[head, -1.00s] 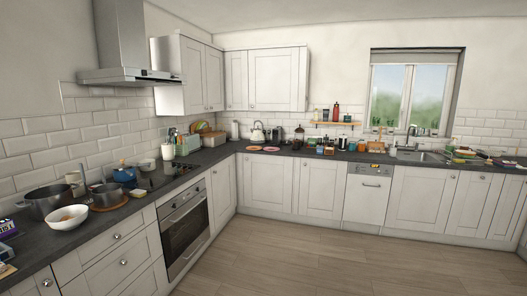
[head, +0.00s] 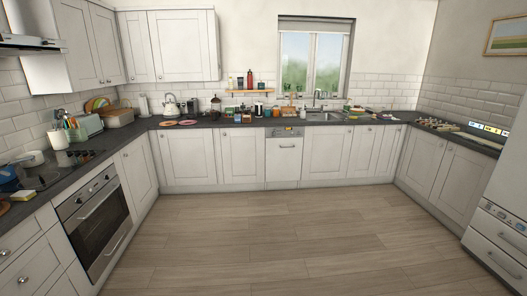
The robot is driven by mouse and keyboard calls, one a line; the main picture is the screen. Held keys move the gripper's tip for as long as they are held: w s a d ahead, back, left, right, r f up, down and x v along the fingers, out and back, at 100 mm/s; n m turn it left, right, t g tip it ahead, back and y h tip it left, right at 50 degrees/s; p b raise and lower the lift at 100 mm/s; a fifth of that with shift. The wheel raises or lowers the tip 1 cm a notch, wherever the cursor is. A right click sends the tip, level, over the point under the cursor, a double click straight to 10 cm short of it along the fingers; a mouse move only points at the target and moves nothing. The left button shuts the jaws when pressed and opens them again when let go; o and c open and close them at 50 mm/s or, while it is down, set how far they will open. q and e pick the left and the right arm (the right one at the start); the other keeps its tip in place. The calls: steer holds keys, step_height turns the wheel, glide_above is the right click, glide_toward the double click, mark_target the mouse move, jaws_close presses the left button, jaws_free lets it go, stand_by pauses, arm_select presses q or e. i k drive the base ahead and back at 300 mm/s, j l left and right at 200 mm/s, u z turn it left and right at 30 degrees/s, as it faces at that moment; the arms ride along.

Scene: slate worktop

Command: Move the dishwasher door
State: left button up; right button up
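The dishwasher door (head: 284,162) is a white front panel in the row of cabinets on the far wall, below the window. It looks closed and upright, flush with the cabinets beside it. A grey control strip (head: 287,132) runs above it, and a small bar handle (head: 288,146) sits near its top. Neither of my grippers shows in the head view. The door is across the room from me.
The wooden floor (head: 250,235) between me and the far cabinets is clear. An oven (head: 95,215) and base cabinets line the left side. Cabinets (head: 445,175) and a white appliance with drawers (head: 500,235) line the right. The sink (head: 322,117) is right of the dishwasher.

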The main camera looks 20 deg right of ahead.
mark_target(283, 150)
steer(key=i+l+z, duration=0.4)
steer(key=i, duration=0.45)
steer(key=i+z, duration=0.35)
steer(key=i, duration=2.05)
steer(key=i+j+z, duration=0.1)
steer(key=i, duration=1.5)
